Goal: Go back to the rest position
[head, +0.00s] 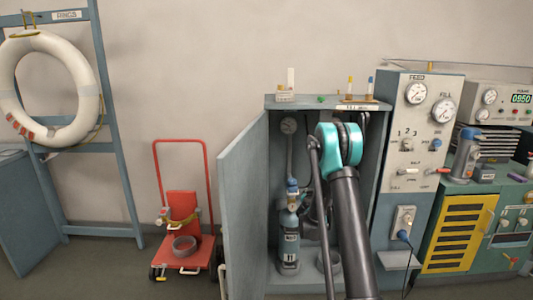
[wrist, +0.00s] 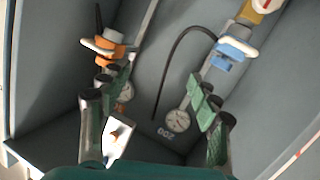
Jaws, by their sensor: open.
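My arm reaches into the open grey-blue cabinet (head: 257,200) in the head view and hides much of its inside, including most of my gripper. In the wrist view my gripper (wrist: 160,92) is open, with its green-padded fingers apart and nothing between them. Beyond the fingers are an orange valve fitting (wrist: 108,48) with a white handle at left and a blue one (wrist: 232,50) with a white handle at right. A round gauge (wrist: 178,121) sits beyond, between the fingers. Whether the fingers touch anything is unclear.
The cabinet door (head: 243,205) stands open on the left. A blue-grey cylinder (head: 290,245) stands inside, left of my arm. A control panel (head: 412,150) adjoins on the right. Small items stand on the cabinet top. A red cart (head: 183,245) stands left, with floor between.

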